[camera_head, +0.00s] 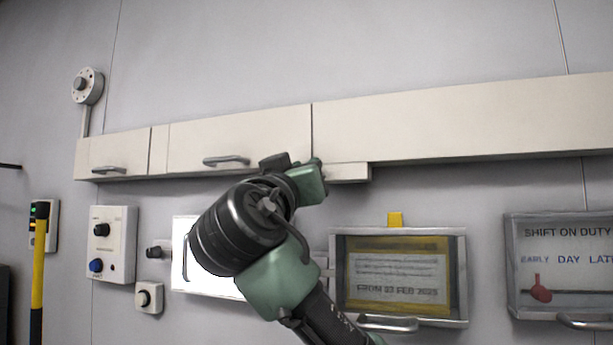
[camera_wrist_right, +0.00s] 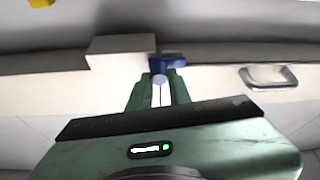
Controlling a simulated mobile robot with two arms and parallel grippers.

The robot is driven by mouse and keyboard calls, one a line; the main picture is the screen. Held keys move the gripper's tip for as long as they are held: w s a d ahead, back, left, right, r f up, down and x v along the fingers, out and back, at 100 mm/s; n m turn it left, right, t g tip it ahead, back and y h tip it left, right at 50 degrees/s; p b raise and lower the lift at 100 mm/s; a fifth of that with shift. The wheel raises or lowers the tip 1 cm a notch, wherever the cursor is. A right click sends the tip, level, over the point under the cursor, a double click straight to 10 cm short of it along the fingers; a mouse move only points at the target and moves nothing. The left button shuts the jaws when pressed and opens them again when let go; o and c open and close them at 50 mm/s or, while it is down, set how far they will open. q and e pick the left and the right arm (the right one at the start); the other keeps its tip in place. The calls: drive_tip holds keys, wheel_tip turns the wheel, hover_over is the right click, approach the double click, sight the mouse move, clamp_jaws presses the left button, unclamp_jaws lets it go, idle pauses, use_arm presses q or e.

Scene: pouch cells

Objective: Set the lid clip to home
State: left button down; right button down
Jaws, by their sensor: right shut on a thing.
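The lid clip appears to be the blue piece (camera_wrist_right: 168,61) at the lower edge of the cream wall trunking, beside a small cream block (camera_wrist_right: 120,50). My right gripper (camera_wrist_right: 160,78) has its green fingers shut on the blue piece's rounded end. In the head view my right gripper (camera_head: 308,184) is up against the trunking's underside, left of the same small block (camera_head: 350,173), and my arm hides the clip there. No home mark is visible. My left gripper is in neither view.
The cream trunking (camera_head: 440,123) runs along the wall, with handled lids (camera_head: 240,142) at left. Below are a control box (camera_head: 113,240), a bright panel partly behind my arm, a framed notice (camera_head: 398,278) with a yellow tab (camera_head: 395,219), and a shift board (camera_head: 565,260).

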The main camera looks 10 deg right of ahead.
drive_tip(key=shift+w+a+f, duration=0.1)
drive_tip(key=shift+w+f, duration=0.05)
drive_tip(key=shift+f, duration=0.25)
drive_tip(key=c, duration=1.3)
unclamp_jaws()
drive_tip(key=shift+a, duration=0.2)
drive_tip(key=shift+r, duration=0.1)
drive_tip(key=b+v, duration=0.4)
drive_tip(key=v, duration=0.4)
drive_tip(key=shift+d, duration=0.1)
